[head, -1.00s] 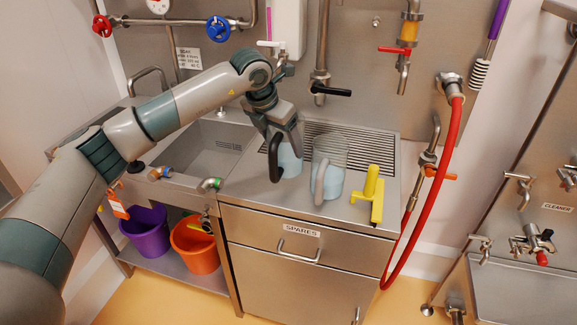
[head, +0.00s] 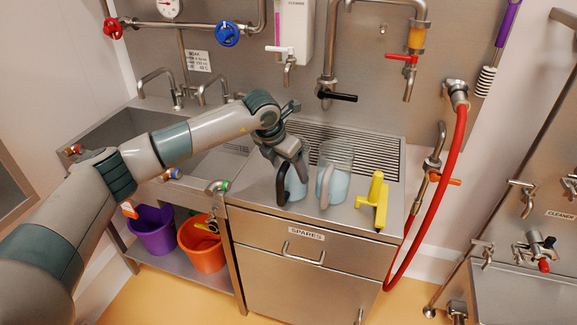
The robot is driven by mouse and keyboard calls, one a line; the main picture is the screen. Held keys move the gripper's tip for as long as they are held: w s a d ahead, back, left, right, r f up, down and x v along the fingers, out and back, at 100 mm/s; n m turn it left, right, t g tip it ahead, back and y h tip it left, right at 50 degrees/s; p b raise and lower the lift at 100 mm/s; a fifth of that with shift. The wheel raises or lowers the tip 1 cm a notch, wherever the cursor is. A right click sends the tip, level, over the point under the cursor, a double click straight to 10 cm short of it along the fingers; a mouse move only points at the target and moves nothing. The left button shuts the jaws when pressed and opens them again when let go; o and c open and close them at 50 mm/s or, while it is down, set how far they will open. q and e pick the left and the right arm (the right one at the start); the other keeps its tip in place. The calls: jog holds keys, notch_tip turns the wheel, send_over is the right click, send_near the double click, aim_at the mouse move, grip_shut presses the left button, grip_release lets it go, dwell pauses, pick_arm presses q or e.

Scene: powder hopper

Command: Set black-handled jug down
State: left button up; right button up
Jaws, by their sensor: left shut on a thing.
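The black-handled jug (head: 296,185) is upright on or just above the steel worktop (head: 255,193), with pale blue contents. Its black handle (head: 281,184) faces front left. My left gripper (head: 292,158) is over its top and shut on it, hiding part of the rim. Whether its base touches the worktop I cannot tell for sure. A second clear jug (head: 335,178) with a grey handle and pale blue contents stands close by on the right. My right gripper is not in view.
A yellow tool (head: 375,199) stands right of the jugs. The ribbed drainboard (head: 365,152) lies behind, the sink (head: 205,168) to the left. Taps and a black lever (head: 337,96) hang above. A red hose (head: 446,190) loops at the right.

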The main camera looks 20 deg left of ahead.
pick_arm(q)
jog(key=shift+f, duration=0.15)
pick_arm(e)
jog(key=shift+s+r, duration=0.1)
pick_arm(q)
jog(key=shift+f, duration=0.1)
jog(key=o, duration=1.5)
jog(key=b+v, duration=0.4)
jog(key=v, duration=0.8)
jog(key=shift+b, duration=0.4)
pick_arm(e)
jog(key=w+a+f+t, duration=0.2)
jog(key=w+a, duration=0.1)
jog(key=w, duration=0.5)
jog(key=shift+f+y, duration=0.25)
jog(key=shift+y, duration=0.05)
